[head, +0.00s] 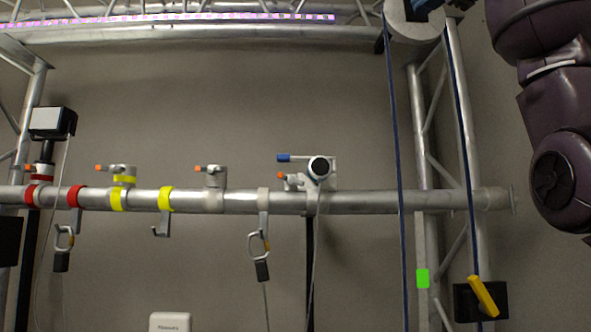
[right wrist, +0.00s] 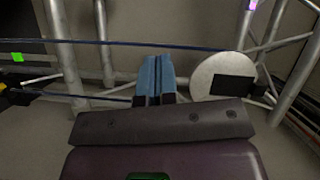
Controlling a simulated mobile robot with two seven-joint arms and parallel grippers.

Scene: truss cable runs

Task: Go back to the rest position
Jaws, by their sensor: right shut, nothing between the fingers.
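My right arm comes in at the right edge of the head view. Whether the fingers touch rope or drum I cannot tell. My left gripper is in neither view.
A horizontal pipe (head: 345,202) carries clamps, red and yellow bands and hanging hooks such as a carabiner (head: 258,245). Truss posts (head: 421,180) stand beside the rope. A yellow cleat (head: 483,296) sits low on the right. Bare wall (head: 250,100) fills the middle.

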